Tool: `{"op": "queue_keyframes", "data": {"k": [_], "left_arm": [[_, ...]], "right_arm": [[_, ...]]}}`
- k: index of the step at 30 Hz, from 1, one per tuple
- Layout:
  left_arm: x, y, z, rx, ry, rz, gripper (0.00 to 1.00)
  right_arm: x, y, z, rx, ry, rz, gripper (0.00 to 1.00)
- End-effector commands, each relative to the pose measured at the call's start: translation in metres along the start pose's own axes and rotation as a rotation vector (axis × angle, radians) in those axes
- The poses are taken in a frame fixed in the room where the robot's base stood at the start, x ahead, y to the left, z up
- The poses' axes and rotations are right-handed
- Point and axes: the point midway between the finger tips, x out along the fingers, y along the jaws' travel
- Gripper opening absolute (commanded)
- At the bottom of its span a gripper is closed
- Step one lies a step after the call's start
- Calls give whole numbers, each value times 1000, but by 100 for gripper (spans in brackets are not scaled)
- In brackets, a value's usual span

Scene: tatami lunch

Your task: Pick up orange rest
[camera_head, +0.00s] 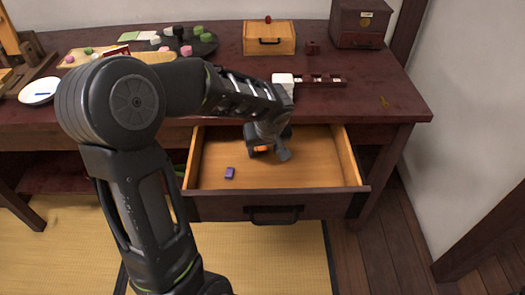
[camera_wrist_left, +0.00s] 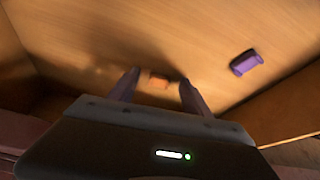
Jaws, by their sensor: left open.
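The orange rest (camera_wrist_left: 159,81) is a small block on the drawer floor. In the left wrist view it lies between and just beyond my open fingertips. My left gripper, also in the left wrist view (camera_wrist_left: 158,88), is open and reaches down into the open drawer (camera_head: 275,208). I cannot tell whether either finger touches the rest. My right gripper is not in view.
A purple rest (camera_head: 230,173) lies in the drawer toward the front left, and also shows in the left wrist view (camera_wrist_left: 246,62). The drawer walls surround the gripper. The table top (camera_head: 375,90) above holds a small wooden chest (camera_head: 268,38), a dark box (camera_head: 360,22) and a dark rack (camera_head: 320,80).

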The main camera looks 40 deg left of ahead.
Motion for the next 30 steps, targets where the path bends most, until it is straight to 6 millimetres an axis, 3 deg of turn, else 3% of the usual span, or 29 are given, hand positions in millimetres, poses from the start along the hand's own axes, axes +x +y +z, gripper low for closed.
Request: {"op": "queue_keyframes", "data": {"k": [18, 30], "left_arm": [[2, 0, 0, 0, 0, 0, 56], [2, 0, 0, 0, 0, 0, 24]], "right_arm": [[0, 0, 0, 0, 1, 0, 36], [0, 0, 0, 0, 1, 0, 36]]}}
